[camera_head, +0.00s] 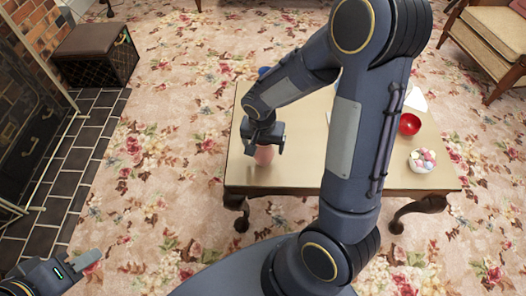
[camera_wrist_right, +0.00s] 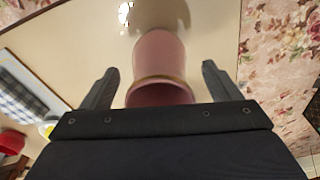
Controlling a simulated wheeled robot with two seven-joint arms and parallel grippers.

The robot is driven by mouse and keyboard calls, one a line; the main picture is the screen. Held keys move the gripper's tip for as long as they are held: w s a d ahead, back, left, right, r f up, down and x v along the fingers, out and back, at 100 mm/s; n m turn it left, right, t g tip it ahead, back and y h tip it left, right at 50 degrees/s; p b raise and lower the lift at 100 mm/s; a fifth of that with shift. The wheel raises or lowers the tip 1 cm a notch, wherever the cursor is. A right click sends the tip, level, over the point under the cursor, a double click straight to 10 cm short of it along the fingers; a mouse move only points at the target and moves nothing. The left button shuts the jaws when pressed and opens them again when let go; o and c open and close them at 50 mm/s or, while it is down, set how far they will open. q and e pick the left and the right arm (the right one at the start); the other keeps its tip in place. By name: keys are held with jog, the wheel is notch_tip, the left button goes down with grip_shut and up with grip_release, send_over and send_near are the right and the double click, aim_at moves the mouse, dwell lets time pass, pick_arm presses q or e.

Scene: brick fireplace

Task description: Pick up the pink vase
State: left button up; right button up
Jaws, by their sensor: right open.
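The pink vase (camera_head: 264,156) stands on the table near its left front corner. My right gripper (camera_head: 265,137) is just over it in the head view and hides its upper part. In the right wrist view the vase (camera_wrist_right: 160,52) lies between the two fingers of my right gripper (camera_wrist_right: 159,70). The gripper is open, with a gap visible on both sides of the vase. My left gripper (camera_head: 88,260) is low at the left, well away from the table; its jaw opening is not clear.
The table (camera_head: 290,165) also holds a red bowl (camera_head: 410,124), a bowl of pink and white balls (camera_head: 422,160) and a blue object (camera_head: 264,70). My right arm hides much of the tabletop. A dark chest (camera_head: 97,54) and an armchair (camera_head: 495,40) stand apart on the floor.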

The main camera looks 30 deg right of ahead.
notch_tip(320, 180, down, 2)
jog(key=shift+d, duration=0.1)
jog(key=c, duration=1.2)
jog(key=shift+o, duration=0.2)
jog(key=shift+w+r, duration=0.1)
